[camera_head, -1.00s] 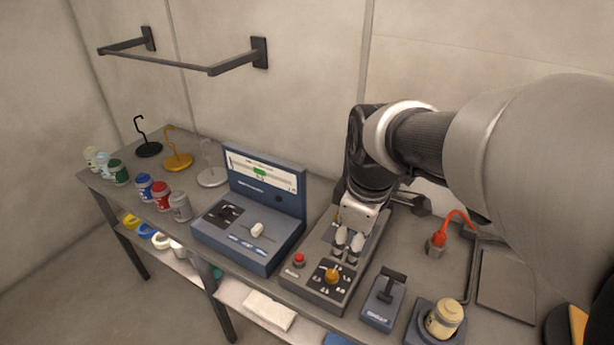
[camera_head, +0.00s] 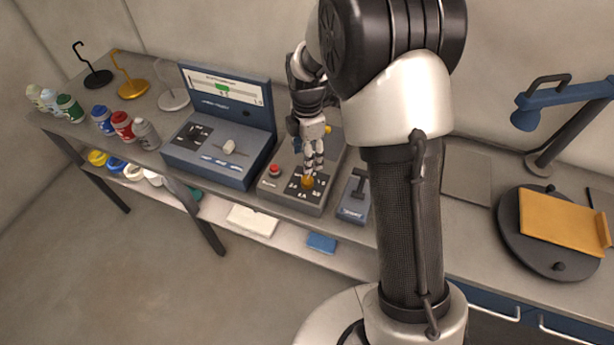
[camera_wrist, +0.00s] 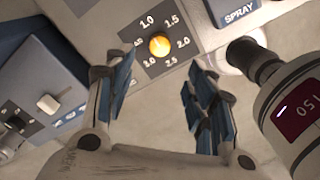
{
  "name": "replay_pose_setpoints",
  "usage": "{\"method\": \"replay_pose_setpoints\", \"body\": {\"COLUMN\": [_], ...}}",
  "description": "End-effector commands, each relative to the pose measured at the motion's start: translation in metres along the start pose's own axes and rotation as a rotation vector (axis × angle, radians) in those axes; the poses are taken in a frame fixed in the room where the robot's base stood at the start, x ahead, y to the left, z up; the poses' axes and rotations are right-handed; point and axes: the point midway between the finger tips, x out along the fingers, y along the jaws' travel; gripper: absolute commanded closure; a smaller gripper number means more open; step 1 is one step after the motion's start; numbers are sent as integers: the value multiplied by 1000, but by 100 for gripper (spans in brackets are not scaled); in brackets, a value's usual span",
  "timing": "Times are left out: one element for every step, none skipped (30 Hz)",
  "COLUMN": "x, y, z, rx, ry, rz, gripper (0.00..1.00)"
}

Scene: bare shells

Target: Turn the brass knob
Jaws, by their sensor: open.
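The brass knob (camera_head: 307,182) sits on a dark dial plate at the front of a grey control box (camera_head: 287,193). In the wrist view the knob (camera_wrist: 159,45) is round and yellow, with the numbers 1.0, 1.5, 2.0, 2.5 and 3.0 around it. I cannot make out which number it points to. My gripper (camera_head: 312,166) points down, just above and behind the knob in the head view. In the wrist view my gripper (camera_wrist: 160,80) has its two fingers apart, with the knob ahead between their lines.
A red button (camera_head: 274,170) is left of the dial. A blue-grey console (camera_head: 215,155) with a scale stands left, and a SPRAY lever box (camera_head: 356,195) right. In the wrist view, a white cylinder with a red display (camera_wrist: 300,110) fills the right side.

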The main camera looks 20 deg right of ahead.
Motion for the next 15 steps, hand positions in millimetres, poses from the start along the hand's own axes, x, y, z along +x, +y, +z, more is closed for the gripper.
{"method": "replay_pose_setpoints", "body": {"x": [14, 21, 30, 36, 43, 51, 57, 63, 70, 75, 79, 85, 88, 91, 95], "y": [-1, -1, -1, -1, -1, -1, -1, -1, -1, -1, -1, -1, 0, 0, 0], "z": [0, 0, 0, 0, 0, 0, 0, 0, 0, 0, 0, 0, 0, 0, 0], "rx": [0, 0, 1, 1, 1, 1, 1, 1, 1, 1, 1, 1, 1, 1, 1], "ry": [0, 1, 1, 1, 0, 1, 0, 0, 0, 0, 0, 0, 0, 0, 0], "rz": [-3, -4, -3, -3, -3, -4, -3, -3, -3, -2, -2, -2, -1, 0, 0], "gripper": [50, 50, 50, 50, 50, 50, 50, 50, 50, 50, 50, 50, 50, 50, 50]}}
